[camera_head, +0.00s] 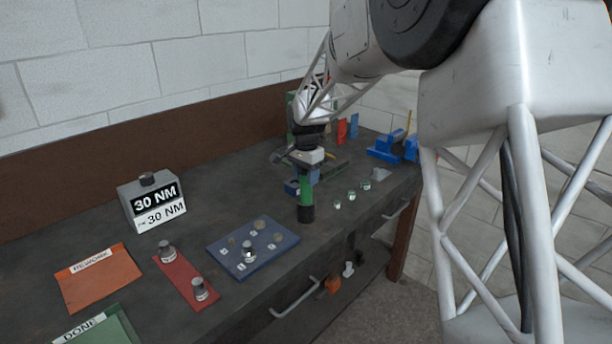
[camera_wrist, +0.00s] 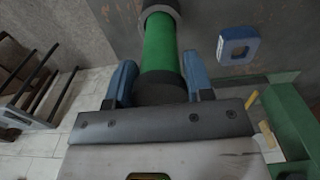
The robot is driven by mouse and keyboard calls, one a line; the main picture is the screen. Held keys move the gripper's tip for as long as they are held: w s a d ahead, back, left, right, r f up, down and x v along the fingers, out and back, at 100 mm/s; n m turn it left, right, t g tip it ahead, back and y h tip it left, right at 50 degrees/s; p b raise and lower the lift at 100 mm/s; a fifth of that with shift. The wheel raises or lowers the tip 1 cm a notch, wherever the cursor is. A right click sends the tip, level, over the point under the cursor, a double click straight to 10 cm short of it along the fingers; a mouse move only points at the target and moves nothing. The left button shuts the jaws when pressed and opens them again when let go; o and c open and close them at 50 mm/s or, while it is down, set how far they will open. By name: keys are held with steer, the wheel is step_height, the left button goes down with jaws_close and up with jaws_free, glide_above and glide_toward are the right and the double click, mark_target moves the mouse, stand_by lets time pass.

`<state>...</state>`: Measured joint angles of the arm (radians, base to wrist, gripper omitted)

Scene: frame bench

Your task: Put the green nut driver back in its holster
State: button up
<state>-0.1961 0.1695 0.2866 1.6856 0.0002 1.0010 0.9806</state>
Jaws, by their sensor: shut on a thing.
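The green nut driver (camera_head: 306,190) hangs upright below my gripper (camera_head: 306,164), with its dark end down. I cannot tell whether that end touches the bench. In the wrist view, the blue fingers of my gripper (camera_wrist: 160,72) are shut on a dark part of the green nut driver (camera_wrist: 160,42). A blue square piece with an opening (camera_wrist: 225,48) lies to the right of the driver in the wrist view. It may be the holster, but I cannot be sure. In the head view a blue piece (camera_head: 291,188) shows just left of the driver, partly hidden.
The dark bench (camera_head: 215,205) carries a blue tray (camera_head: 226,262) with small parts, a red strip (camera_head: 183,279), an orange REWORK mat (camera_head: 98,282), a green DONE mat (camera_head: 112,333) and a 30 NM block (camera_head: 140,212). Several small nuts (camera_head: 351,196) lie right of the driver.

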steer(key=shift+f, duration=0.15)
steer(key=o, duration=1.2)
step_height(320, 180, up, 12)
steer(key=shift+r, duration=0.15)
stand_by(0.6)
